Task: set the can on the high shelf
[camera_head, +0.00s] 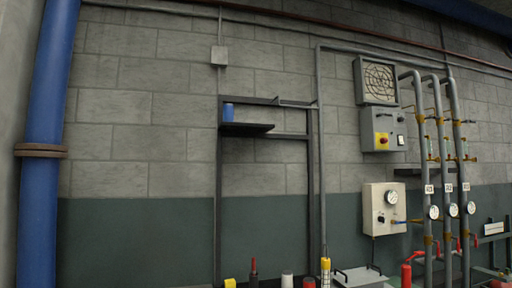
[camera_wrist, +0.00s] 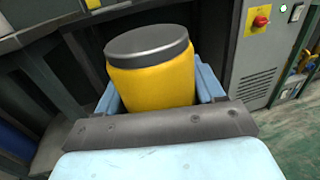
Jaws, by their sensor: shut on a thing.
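My gripper (camera_wrist: 158,90) shows in the wrist view with its blue fingers on both sides of a yellow can (camera_wrist: 153,82) with a dark grey lid. It is shut on the can. The can's lower part is hidden by the gripper's dark crossbar. In the head view, a dark high shelf (camera_head: 248,129) is fixed in a dark frame against the wall. A blue can (camera_head: 228,112) stands upright at the shelf's left end. My gripper does not show in the head view, so its distance from the shelf cannot be told.
The shelf's right part looks bare. Several items, including a white cylinder (camera_head: 287,279) and a yellow one (camera_head: 326,266), show at the bottom edge. A gauge box (camera_head: 384,209) and vertical pipes (camera_head: 456,150) stand right. A grey cabinet (camera_wrist: 262,55) shows in the wrist view.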

